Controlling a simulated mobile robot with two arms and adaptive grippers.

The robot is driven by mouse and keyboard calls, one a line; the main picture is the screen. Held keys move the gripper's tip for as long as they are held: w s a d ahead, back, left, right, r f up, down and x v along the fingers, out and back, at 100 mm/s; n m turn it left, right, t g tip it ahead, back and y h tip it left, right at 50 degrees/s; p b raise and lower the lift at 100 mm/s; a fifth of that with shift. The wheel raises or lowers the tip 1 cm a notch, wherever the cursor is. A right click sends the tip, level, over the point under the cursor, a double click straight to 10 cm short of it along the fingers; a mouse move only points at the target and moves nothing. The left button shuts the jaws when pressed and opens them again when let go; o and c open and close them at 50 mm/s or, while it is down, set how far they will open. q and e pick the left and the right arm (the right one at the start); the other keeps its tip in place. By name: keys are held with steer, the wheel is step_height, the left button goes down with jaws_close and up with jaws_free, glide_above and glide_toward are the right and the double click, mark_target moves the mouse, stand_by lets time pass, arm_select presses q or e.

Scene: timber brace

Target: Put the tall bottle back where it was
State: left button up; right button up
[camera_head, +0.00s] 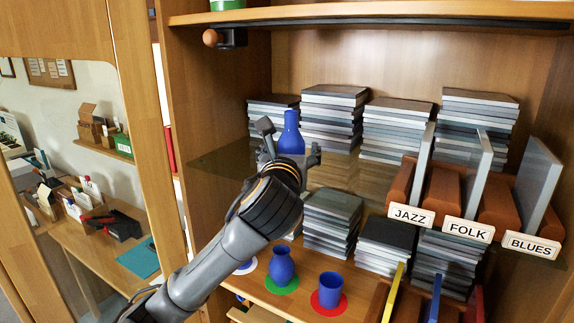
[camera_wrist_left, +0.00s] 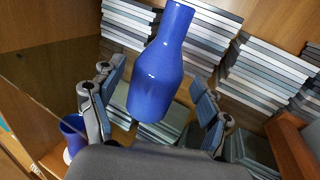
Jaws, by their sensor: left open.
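The tall blue bottle (camera_head: 291,133) with a narrow neck stands upright, apparently on the see-through brown shelf (camera_head: 338,178), in front of stacked cases. In the left wrist view the bottle (camera_wrist_left: 157,75) is between the two fingers, with a visible gap on each side. My left gripper (camera_head: 291,150) is open around the bottle's lower part, and the gripper hides its base in the head view. The open left fingers also show in the left wrist view (camera_wrist_left: 160,100). My right gripper is not in view.
Below are a blue vase (camera_head: 282,264) on a green disc (camera_head: 283,287), a blue cup (camera_head: 330,286) on a red disc (camera_head: 316,304), and a pale disc (camera_head: 246,267) partly behind my arm. Labelled dividers (camera_head: 468,229) stand at right. A cabinet side is close at left.

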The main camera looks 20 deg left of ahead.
arm_select(q)
steer(key=b+v, duration=0.3)
steer(key=v, duration=0.7)
steer(key=shift+r, duration=0.1)
